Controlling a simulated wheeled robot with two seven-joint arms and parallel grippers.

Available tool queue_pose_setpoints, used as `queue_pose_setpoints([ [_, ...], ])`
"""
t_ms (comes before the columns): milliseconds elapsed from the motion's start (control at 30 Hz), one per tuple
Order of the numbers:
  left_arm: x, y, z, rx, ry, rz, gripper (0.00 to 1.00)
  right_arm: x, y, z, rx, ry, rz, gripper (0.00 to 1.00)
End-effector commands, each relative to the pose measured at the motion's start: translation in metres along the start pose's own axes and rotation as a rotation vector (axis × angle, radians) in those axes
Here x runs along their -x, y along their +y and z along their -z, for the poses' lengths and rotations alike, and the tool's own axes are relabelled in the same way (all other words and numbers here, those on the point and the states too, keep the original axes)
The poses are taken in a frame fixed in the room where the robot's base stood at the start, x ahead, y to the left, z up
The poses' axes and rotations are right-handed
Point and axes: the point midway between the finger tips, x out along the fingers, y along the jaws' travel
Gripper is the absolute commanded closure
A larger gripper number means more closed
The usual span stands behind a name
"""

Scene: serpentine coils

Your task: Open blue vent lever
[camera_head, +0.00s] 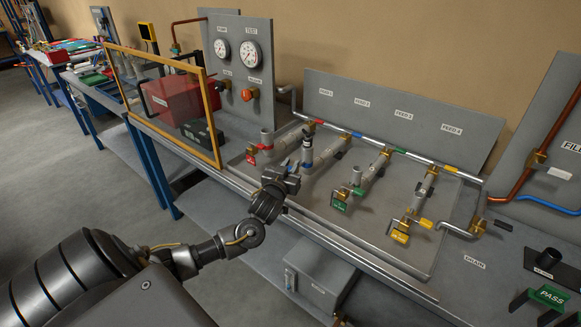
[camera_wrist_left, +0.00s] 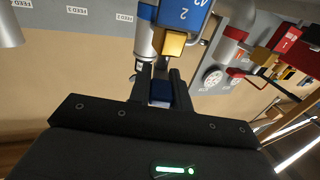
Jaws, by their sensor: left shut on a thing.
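My left gripper (camera_head: 287,176) is at the front end of the second pipe branch, the one with the blue band (camera_head: 307,157). In the left wrist view its two dark fingers (camera_wrist_left: 160,88) are closed on a small dark-blue piece, the blue vent lever (camera_wrist_left: 161,93). A blue tag marked 2 (camera_wrist_left: 184,14) and a brass block (camera_wrist_left: 174,43) sit just beyond the fingers. In the head view my gripper hides the lever and tag. My right gripper is in neither view.
Similar branches stand nearby: red-tagged (camera_head: 251,158) to the left, green-tagged (camera_head: 341,200) and yellow-tagged (camera_head: 400,233) to the right. An orange-framed clear panel (camera_head: 213,120) stands left of my gripper. A grey box (camera_head: 318,280) hangs below the bench edge.

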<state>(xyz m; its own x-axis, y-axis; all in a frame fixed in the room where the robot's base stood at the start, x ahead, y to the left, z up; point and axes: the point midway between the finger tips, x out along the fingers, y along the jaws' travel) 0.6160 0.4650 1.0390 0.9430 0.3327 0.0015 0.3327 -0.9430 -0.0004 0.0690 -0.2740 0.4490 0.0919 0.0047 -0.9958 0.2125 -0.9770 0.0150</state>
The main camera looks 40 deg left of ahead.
Motion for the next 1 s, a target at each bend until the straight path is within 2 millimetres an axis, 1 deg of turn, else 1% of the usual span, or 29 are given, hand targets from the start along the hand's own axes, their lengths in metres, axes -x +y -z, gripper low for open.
queue_pose_setpoints([
  [100,-0.0004,-0.0059,0.0000,-0.009,0.003,-0.086,1.00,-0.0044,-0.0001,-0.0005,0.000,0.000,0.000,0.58],
  [300,-0.0019,-0.0102,0.0012,-0.007,0.002,-0.254,1.00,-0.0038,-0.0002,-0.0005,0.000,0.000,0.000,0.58],
  [400,-0.0021,-0.0108,0.0014,-0.004,0.001,-0.308,1.00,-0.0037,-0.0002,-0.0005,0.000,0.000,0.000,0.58],
  [767,-0.0019,-0.0105,0.0013,0.000,0.000,-0.332,1.00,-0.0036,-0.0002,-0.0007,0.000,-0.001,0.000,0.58],
  [800,-0.0019,-0.0106,0.0014,0.000,0.000,-0.332,0.76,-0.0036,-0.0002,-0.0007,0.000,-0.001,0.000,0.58],
  [933,-0.0018,-0.0104,0.0011,0.000,0.000,-0.332,0.59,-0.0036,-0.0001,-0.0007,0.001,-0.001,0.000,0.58],
  [1000,-0.0017,-0.0103,0.0009,0.000,0.000,-0.332,0.58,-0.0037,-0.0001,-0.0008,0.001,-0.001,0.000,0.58],
])
